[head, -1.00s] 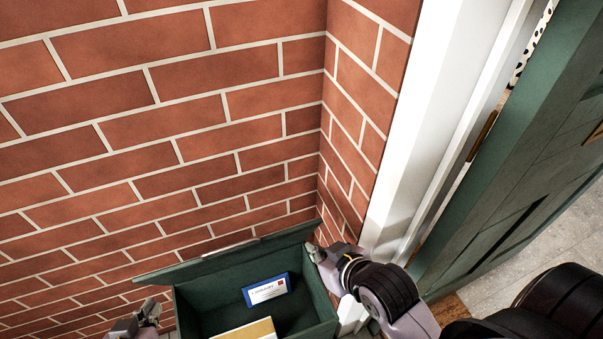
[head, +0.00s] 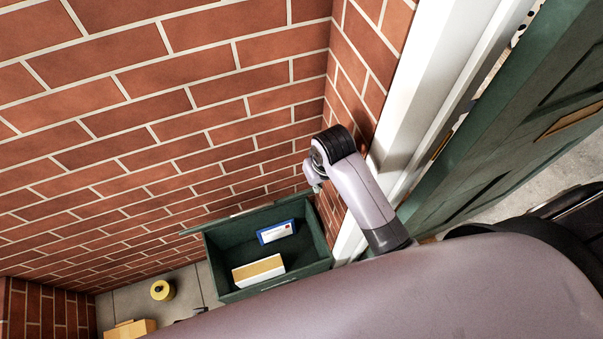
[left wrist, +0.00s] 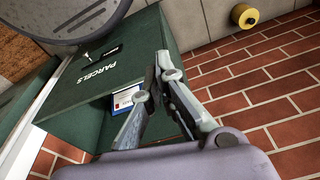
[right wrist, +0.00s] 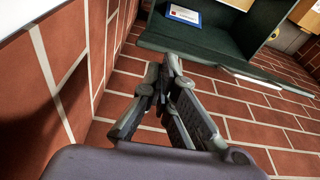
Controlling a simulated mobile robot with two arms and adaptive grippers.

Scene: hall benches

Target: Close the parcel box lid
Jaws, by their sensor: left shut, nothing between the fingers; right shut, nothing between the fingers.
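The green parcel box (head: 325,262) stands open against the brick wall in the head view. Its lid (head: 215,222) is raised at the back, seen nearly edge-on. Inside lie a blue-and-white packet (head: 276,232) and a yellow-and-white carton (head: 258,270). My left gripper (left wrist: 163,62) is shut and empty, before the box front marked PARCELS (left wrist: 122,70); in the head view my large arm link hides it. My right gripper (right wrist: 168,72) is shut and empty on the wall side, close to the lid (right wrist: 215,66); I cannot tell if they touch.
The brick wall (head: 150,110) is close behind the lid. A white door frame (head: 425,100) and a green door (head: 500,150) stand to the right. A yellow roll (head: 162,290) and a cardboard parcel (head: 130,328) lie on the left. Pale floor shows between them and the box.

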